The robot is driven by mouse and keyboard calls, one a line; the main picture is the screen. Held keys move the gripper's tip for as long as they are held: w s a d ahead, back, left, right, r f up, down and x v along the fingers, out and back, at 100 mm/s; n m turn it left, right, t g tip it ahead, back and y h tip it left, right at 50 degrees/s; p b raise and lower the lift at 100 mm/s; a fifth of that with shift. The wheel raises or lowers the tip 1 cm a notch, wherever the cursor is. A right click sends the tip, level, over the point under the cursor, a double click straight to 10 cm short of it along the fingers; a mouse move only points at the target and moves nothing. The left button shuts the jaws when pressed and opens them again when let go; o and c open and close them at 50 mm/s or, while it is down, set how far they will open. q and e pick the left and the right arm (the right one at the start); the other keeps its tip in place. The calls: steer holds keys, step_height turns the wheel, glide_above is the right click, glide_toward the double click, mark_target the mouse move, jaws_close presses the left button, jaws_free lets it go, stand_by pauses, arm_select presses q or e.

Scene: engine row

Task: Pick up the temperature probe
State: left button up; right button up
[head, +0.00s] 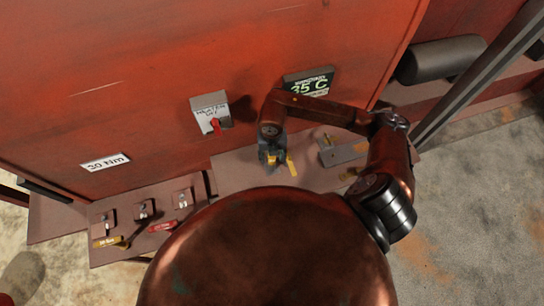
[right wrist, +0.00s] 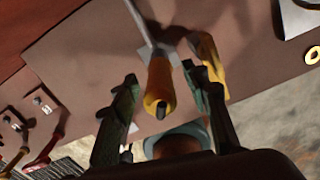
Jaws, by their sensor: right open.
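A tool with a yellow-orange handle and a thin grey shaft, which looks like the temperature probe (right wrist: 159,82), shows in the right wrist view. Its shaft points up and away over the brown shelf (right wrist: 90,60). My right gripper (right wrist: 161,76) is open, with one green finger on each side of the handle; I cannot tell whether they touch it. A second yellow piece (right wrist: 207,62) is just beyond the right finger. In the head view my right gripper (head: 271,153) is over the shelf and a yellow part (head: 291,166) shows beside it. My left gripper is out of view.
The red engine panel (head: 180,70) rises behind the shelf. It carries a grey box with a red switch (head: 215,125) and a 35 C display (head: 307,85). Several levers with red and yellow handles (head: 162,226) are at left. A grey bracket (head: 342,152) is right of the gripper.

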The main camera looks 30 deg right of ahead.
jaws_close()
stand_by(0.4)
steer(key=shift+r, duration=0.1)
